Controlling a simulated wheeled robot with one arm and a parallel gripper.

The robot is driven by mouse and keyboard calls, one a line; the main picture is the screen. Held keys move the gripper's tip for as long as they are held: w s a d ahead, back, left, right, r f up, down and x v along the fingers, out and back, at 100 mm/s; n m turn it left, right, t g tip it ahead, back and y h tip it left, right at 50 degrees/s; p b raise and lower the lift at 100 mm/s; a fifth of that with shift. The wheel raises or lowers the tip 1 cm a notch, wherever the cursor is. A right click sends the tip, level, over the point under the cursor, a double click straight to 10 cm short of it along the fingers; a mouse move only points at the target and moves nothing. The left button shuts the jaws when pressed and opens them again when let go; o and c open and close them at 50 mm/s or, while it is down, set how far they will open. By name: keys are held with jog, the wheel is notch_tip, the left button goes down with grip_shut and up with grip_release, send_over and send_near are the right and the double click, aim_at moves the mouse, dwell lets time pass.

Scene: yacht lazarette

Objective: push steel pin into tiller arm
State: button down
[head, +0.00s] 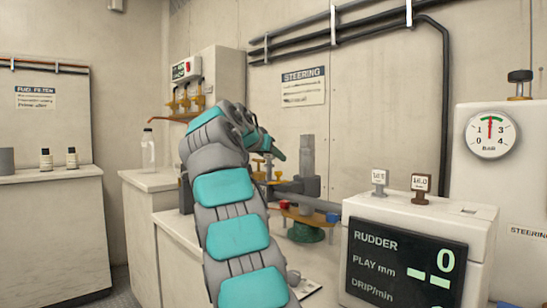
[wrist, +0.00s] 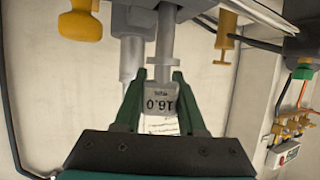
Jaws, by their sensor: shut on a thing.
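In the wrist view, which looks upside down, my gripper (wrist: 158,78) is shut on the grey tag-like head of a steel pin (wrist: 160,98), marked 16.0. The pin's round shank runs up in the picture to the dark grey tiller arm (wrist: 122,15). I cannot tell from this view whether the tip is inside its hole. In the head view the tiller arm (head: 299,186) is a dark grey part around an upright grey post on the bench.
A rudder display console (head: 420,232) stands at the right, with two small labelled blocks, one grey (head: 379,182) and one brown (head: 420,187), on top. Yellow fittings (wrist: 80,22) hang close by in the wrist view. A clear bottle (head: 148,150) stands on the left bench.

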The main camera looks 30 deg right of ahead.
aim_at(267, 165)
jog(key=shift+f+b, duration=1.8)
jog(key=shift+f, duration=0.1)
dwell(0.8)
jog(key=shift+c, duration=2)
grip_release()
jog(key=v, duration=0.8)
jog(key=shift+f, duration=0.1)
